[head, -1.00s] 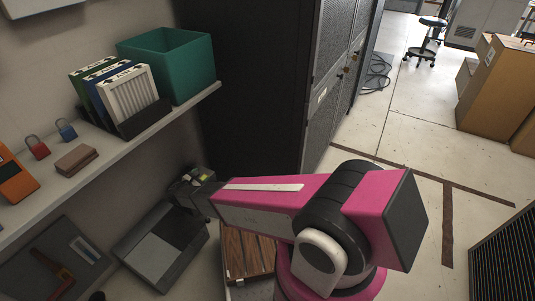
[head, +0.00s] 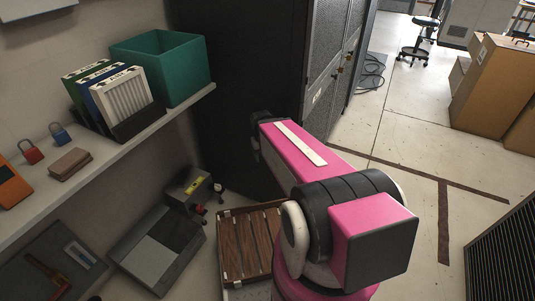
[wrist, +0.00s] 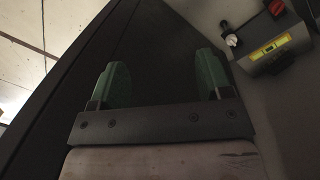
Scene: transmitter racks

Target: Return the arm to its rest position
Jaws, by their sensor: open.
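My arm (head: 310,158), pink with black joint rings, is folded at the middle of the head view, its far link pointing toward the dark rack (head: 235,85). My gripper (wrist: 161,78) shows in the wrist view with two green fingers wide apart and nothing between them. In the head view the fingers cannot be made out. In the wrist view a dark panel lies behind the fingers. A grey device (head: 188,190) with a yellow label sits at the lower left of the arm. It also shows at the upper right of the wrist view (wrist: 270,62), apart from the fingers.
A shelf (head: 110,160) on the left holds a green bin (head: 165,75), upright binders (head: 122,97), padlocks and a brown block (head: 70,164). A brown slatted crate (head: 245,245) stands below the arm. Cardboard boxes (head: 500,90) stand at right. The floor between is clear.

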